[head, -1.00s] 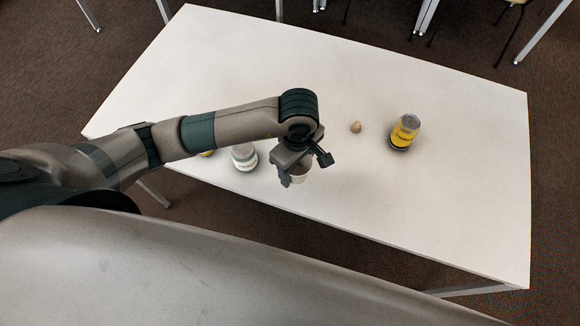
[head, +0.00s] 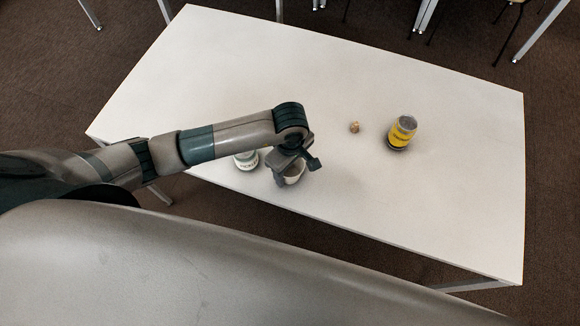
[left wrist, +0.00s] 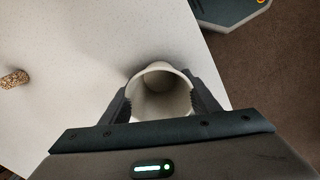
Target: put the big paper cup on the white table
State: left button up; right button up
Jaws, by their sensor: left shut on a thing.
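The big paper cup (head: 294,173) is a pale cup at the near edge of the white table (head: 440,210), partly hidden by my left gripper (head: 284,176). In the left wrist view the cup (left wrist: 161,98) sits between the two fingers of my left gripper (left wrist: 160,104), its round open mouth facing the camera. The gripper is shut on the cup. I cannot tell whether the cup's bottom touches the table. My right gripper is not in view.
A yellow-labelled jar (head: 402,132) stands to the right. A small tan cork-like thing (head: 354,127) lies near it. The table's right part is clear.

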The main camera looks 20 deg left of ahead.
pick_arm(q)
jog(key=shift+f, duration=0.15)
jog(key=shift+f+b, duration=0.15)
jog(key=shift+b, duration=0.15)
jog(key=o, duration=1)
jog(key=shift+r+p, duration=0.3)
jog(key=shift+p, duration=0.05)
jog(key=shift+r+b, duration=0.25)
jog(key=shift+b, duration=0.05)
notch_tip(320, 180, up, 11)
jog(key=b, duration=0.3)
jog(key=shift+r, duration=0.2)
